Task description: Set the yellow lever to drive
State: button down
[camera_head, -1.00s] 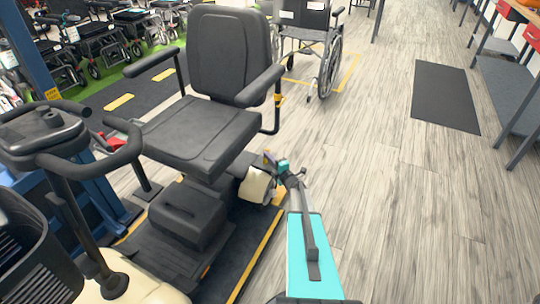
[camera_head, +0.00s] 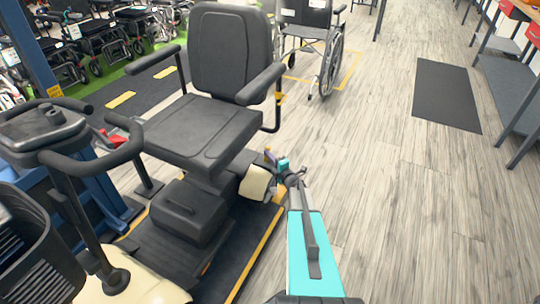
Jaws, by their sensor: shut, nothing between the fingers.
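The mobility scooter with the black seat (camera_head: 205,125) fills the left half of the head view. A small yellow part (camera_head: 268,155), which looks like the yellow lever, shows at the scooter's rear beside a cream housing (camera_head: 257,182). My gripper (camera_head: 274,161) is shut and empty, right at that yellow part. I cannot tell whether they touch. The gripper is small in view and partly merges with the scooter parts behind it. The lever's exact angle is too small to read.
The tiller with black handlebars (camera_head: 95,150) and a basket (camera_head: 35,250) stand at the front left. A wheelchair (camera_head: 315,45) is behind the seat. A dark mat (camera_head: 445,95) lies on the right floor, beside workbenches (camera_head: 515,80). The wood floor between is clear.

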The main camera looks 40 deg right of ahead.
jog(key=shift+s+a+r, duration=0.2)
jog(key=shift+s+a, duration=0.15)
jog(key=shift+a, duration=0.15)
jog(key=shift+s+a+r, duration=0.2)
jog(key=shift+s+a, duration=0.1)
jog(key=shift+a, duration=0.2)
jog(key=s+r+p, duration=0.1)
jog(key=s, duration=0.8)
jog(key=shift+s+a+r, duration=0.35)
jog(key=shift+s+a, duration=0.05)
jog(key=shift+a, duration=0.05)
